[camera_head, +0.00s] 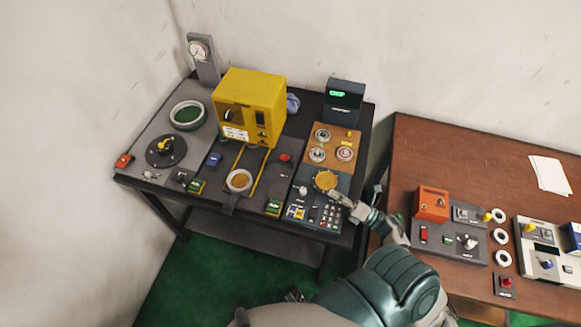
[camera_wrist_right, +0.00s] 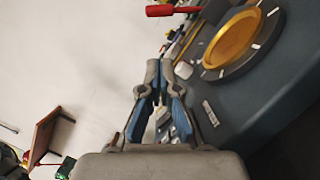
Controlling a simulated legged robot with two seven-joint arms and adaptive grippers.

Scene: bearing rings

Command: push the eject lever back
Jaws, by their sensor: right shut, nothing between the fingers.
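A red-handled lever (camera_head: 285,158) stands on the dark table left of the panel with the gold dial; I take it for the eject lever, though no label is readable. A red handle, probably the same one, shows at the top of the right wrist view (camera_wrist_right: 172,10). My right gripper (camera_head: 335,197) is at the near right edge of the gold dial (camera_head: 326,180), to the right of and nearer than the lever, and apart from it. In the right wrist view, its fingers (camera_wrist_right: 153,68) are together with nothing between them. My left gripper is not seen.
A yellow machine (camera_head: 250,107) stands behind the lever. A dark display box (camera_head: 344,101) is at the back right. A small keypad (camera_head: 328,216) lies close to my right gripper. A brown table (camera_head: 440,150) with other devices is to the right.

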